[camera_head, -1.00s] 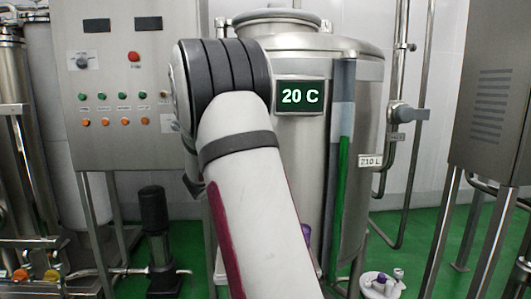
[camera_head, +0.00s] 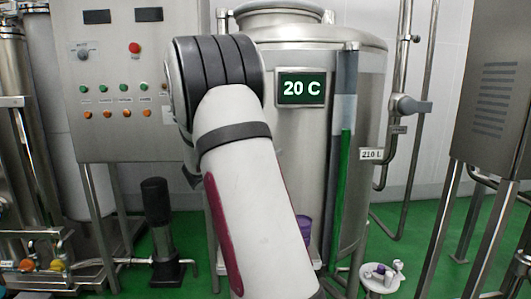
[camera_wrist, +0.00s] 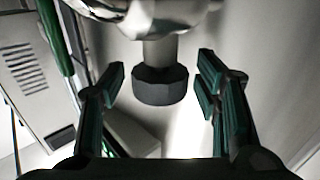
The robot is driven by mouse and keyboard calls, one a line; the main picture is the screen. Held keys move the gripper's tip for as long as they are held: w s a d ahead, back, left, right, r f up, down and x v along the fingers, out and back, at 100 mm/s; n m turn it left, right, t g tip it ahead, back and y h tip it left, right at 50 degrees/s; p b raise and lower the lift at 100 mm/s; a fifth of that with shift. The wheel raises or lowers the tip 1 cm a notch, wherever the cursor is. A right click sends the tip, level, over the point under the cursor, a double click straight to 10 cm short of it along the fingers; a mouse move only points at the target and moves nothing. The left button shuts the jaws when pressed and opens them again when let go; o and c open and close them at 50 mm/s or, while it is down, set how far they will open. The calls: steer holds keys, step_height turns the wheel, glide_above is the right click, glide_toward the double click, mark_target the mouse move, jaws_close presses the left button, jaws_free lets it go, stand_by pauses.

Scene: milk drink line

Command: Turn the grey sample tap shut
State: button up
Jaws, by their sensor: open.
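A dark grey faceted knob (camera_wrist: 160,86), which looks like the sample tap's handle, shows in the wrist view on a short round stem below a shiny metal body (camera_wrist: 150,15). My gripper (camera_wrist: 163,80) is open, with one finger to the left of the knob and one to the right. Gaps show between the knob and both fingers. In the head view my arm stands in front of the steel tank (camera_head: 362,80) and hides my gripper. I cannot make out this knob there.
A control panel (camera_head: 125,70) stands left of the tank, with a black pump (camera_head: 157,215) below. A grey valve (camera_head: 412,105) sits on the pipe at right. A small white stand (camera_head: 381,282) with purple-topped items is at lower right. A steel cabinet (camera_head: 495,100) stands far right.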

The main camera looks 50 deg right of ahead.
steer(key=w+a, duration=0.1)
steer(key=a, duration=1.1)
steer(key=shift+w, duration=0.1)
